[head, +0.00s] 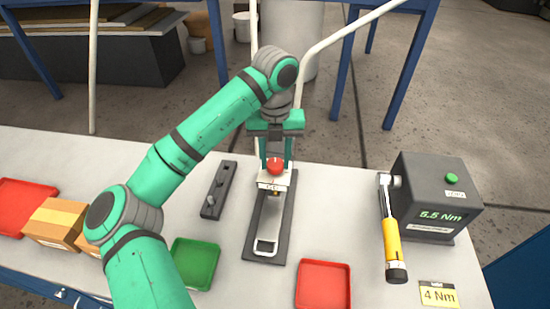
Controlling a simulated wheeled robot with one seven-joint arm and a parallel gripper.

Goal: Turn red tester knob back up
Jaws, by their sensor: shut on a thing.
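The red tester knob (275,166) is a round red ball at the top of a white and grey tester (250,245) on the table. My gripper (275,155) points down at the tester from behind it. Its two green fingers stand on either side of the red knob and are shut on it. A small white label plate sits just below the knob. A small brass-coloured part shows below that plate, above the tester's open metal frame. The exact finger contact is too small to see clearly.
A dark slotted block (219,190) stands left of the tester. A green tray (194,262) and a red tray (323,287) lie in front. Cartons (57,222) and another red tray are at left.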

